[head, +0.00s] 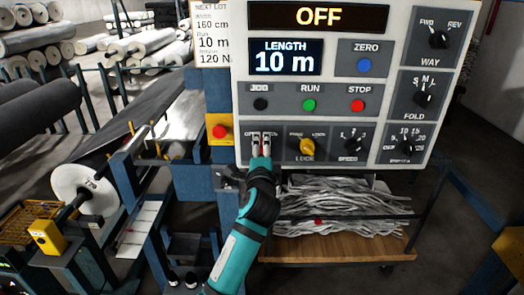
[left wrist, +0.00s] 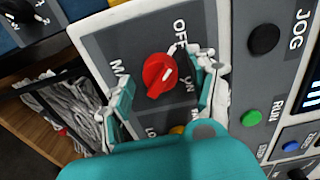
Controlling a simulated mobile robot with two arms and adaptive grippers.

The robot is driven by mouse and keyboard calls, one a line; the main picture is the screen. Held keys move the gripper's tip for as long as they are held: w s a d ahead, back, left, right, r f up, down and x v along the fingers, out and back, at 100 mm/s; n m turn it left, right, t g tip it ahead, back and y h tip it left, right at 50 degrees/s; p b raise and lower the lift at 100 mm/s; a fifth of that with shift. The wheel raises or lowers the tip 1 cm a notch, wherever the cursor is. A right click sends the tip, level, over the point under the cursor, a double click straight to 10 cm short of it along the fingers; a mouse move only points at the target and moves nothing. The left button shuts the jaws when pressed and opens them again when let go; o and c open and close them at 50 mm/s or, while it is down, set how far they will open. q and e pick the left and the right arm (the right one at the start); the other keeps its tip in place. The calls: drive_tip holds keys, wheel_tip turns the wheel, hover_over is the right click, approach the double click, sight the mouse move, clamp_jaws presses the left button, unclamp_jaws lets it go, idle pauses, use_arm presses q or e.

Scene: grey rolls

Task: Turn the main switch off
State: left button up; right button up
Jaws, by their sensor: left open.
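The main switch is a red rotary knob (left wrist: 160,75) with a white pointer mark, on a grey plate with OFF and ON labels. In the left wrist view its mark slants toward the label side, but I cannot tell exactly which label it points at. My left gripper (head: 261,142) reaches up to the lower left of the control panel and covers the knob in the head view. In the left wrist view the left gripper (left wrist: 165,95) is open, with one finger on each side of the knob. Contact is not clear. My right gripper is out of view.
The panel's big display (head: 318,16) reads OFF. A yellow knob (head: 307,146) sits just right of my gripper, and a red emergency button (head: 220,132) to its left. The STOP button (head: 358,105) is above right. A wooden-topped cart (head: 340,250) stands below.

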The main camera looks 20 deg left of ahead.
use_arm(q)
drive_tip(key=v, duration=1.2)
drive_tip(key=w+d+f+g+h, duration=0.1)
drive_tip(key=d+f+g+h, duration=0.1)
drive_tip(key=f, duration=0.9)
drive_tip(key=d+f+g+h, duration=0.1)
drive_tip(key=f+g, duration=0.1)
drive_tip(key=f, duration=0.9)
drive_tip(key=s+f+n+g+h, duration=0.15)
drive_tip(key=s+f, duration=0.35)
drive_tip(key=f, duration=0.7)
drive_tip(key=s+f+n+g, duration=0.25)
drive_tip(key=s+f, duration=0.25)
drive_tip(key=f, duration=0.7)
drive_tip(key=s+a+f+n+g, duration=0.2)
drive_tip(key=s+f, duration=0.6)
drive_tip(key=s, duration=0.1)
drive_tip(key=s+a+f+n+g, duration=0.1)
drive_tip(key=s+a+f+g, duration=0.2)
drive_tip(key=s+f, duration=0.6)
drive_tip(key=s+a+f+n+g, duration=0.1)
drive_tip(key=s+a+f+n, duration=0.1)
drive_tip(key=s, duration=0.9)
drive_tip(key=s+a+f+n+g, duration=0.2)
drive_tip(key=s+f, duration=0.3)
drive_tip(key=s, duration=0.6)
drive_tip(key=shift+a+n, duration=0.6)
